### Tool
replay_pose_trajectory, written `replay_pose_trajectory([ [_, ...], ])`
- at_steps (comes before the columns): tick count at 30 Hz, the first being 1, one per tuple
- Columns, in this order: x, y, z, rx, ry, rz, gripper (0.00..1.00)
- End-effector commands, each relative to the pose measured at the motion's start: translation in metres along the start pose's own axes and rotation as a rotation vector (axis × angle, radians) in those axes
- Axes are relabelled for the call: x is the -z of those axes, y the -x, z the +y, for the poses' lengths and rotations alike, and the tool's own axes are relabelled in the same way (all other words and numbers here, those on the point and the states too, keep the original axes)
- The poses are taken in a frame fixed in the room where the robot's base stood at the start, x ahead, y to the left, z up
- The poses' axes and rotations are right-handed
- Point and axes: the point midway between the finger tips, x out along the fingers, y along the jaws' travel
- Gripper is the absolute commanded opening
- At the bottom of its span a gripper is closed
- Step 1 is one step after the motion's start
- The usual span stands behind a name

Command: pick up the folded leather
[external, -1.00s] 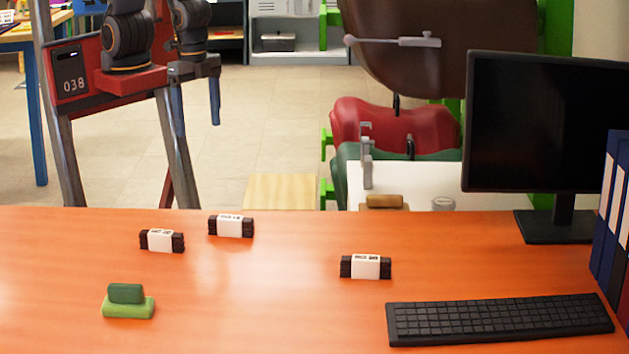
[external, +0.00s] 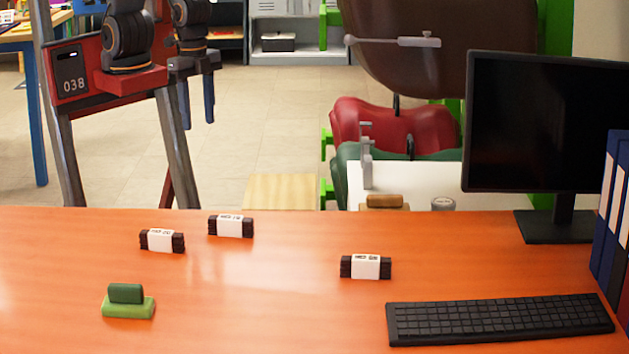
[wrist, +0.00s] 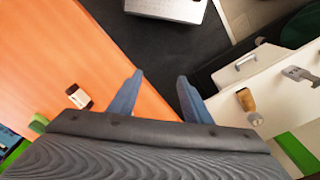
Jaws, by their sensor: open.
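Three dark brown folded leather bundles, each with a white paper band, lie apart on the orange desk (external: 60,270) in the external view: a left one (external: 162,240), a middle one (external: 231,226) and a right one (external: 366,266). The print on the bands is too small to read. My gripper (external: 196,115) hangs above and beyond the desk's far edge, open and empty. In the wrist view my gripper (wrist: 160,80) shows two blue fingers spread apart. One banded bundle (wrist: 79,97) lies on the desk left of them; I cannot tell which.
A green block (external: 127,301) sits at the desk's front left. A keyboard (external: 500,319), a monitor (external: 547,125) and blue binders (external: 612,220) take up the right side. A white worktop (external: 410,190) stands beyond the desk.

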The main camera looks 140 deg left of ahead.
Motion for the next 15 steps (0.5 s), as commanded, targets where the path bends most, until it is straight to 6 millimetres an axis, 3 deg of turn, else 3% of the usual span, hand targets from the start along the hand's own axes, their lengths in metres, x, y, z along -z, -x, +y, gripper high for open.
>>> replay_pose_trajectory([
  [9, 0.005, 0.042, 0.002, -0.003, 0.000, 0.007, 0.45],
  [15, 0.041, 0.031, 0.038, -0.072, 0.010, 0.114, 0.45],
])
